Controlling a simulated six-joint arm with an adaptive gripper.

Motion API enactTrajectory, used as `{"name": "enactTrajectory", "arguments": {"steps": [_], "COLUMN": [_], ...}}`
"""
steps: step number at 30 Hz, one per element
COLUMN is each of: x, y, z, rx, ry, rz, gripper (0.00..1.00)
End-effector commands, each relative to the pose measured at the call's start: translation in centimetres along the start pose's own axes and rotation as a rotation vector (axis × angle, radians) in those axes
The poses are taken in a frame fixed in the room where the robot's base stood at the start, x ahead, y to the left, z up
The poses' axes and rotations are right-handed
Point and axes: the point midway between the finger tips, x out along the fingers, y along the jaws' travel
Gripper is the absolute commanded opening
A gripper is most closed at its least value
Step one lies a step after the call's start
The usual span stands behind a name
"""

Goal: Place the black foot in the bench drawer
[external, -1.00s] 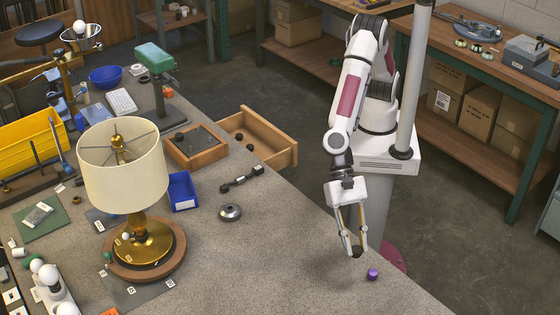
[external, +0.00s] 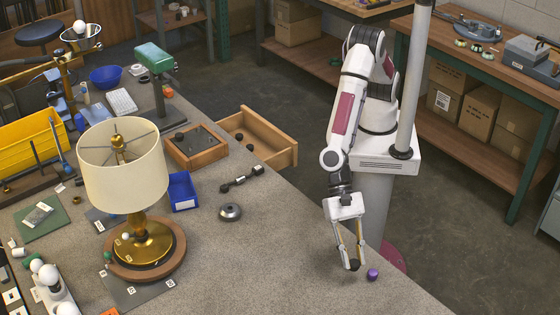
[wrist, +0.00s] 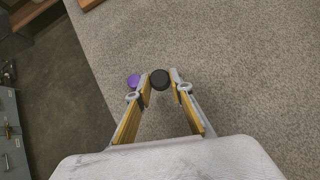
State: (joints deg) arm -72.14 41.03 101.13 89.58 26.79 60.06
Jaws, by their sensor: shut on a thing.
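The black foot (wrist: 160,79) is a small dark round piece held between my gripper's fingertips in the wrist view. My gripper (external: 354,262) is shut on it, close to the bench top near the bench's front edge; the foot looks dark at the fingertips in the external view (external: 354,266). I cannot tell whether it touches the bench. The bench drawer (external: 275,148) is an open wooden drawer at the bench's far edge, up and left of my gripper. Small dark pieces (external: 239,135) lie in it.
A purple knob (external: 372,274) stands just right of my gripper. A wooden compartment box (external: 197,158), a blue bin (external: 182,190), a dark metal fitting (external: 242,179) and a silver disc (external: 230,211) lie toward the drawer. A lamp (external: 124,180) stands left. The middle bench is clear.

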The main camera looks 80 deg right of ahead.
Motion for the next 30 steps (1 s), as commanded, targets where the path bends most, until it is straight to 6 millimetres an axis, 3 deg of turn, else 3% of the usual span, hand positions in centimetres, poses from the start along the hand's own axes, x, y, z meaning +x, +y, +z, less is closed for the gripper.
{"name": "enactTrajectory", "arguments": {"steps": [10,26,27,30], "x": [2.1,2.6,2.6,2.5], "y": [0.0,0.0,0.0,0.0], "z": [-2.2,-2.6,-2.6,-2.6], "rx": [0.001,0.001,0.001,0.000], "ry": [0.002,0.001,0.001,0.001], "rz": [0.001,0.000,0.000,0.000], "gripper": [0.07,0.07,0.26,0.28]}}
